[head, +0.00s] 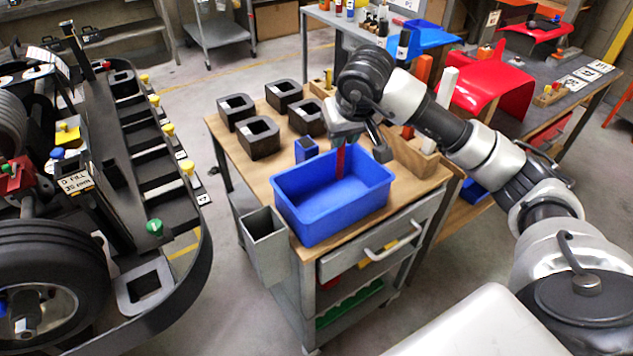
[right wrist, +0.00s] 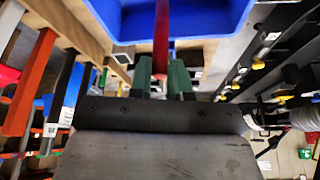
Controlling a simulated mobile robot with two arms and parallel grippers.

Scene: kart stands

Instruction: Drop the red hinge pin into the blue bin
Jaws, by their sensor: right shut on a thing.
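The blue bin (head: 335,218) stands on the wooden top of a grey cart. My right gripper (head: 342,143) is over the bin's far side, pointing down, and is shut on the red hinge pin (head: 340,160). The pin hangs upright, its lower end in front of the bin's inner far wall. I cannot tell how far it reaches below the rim. In the right wrist view the red pin (right wrist: 161,38) sticks out from between the green fingers (right wrist: 161,78), with the blue bin (right wrist: 215,18) behind it. My left gripper is not in view.
Several black square blocks (head: 260,137) and a small blue holder (head: 306,149) stand behind the bin. A wooden rack (head: 412,155) with upright bars is to its right. A grey metal pocket (head: 265,245) hangs on the cart's left. A kart (head: 120,130) stands at left.

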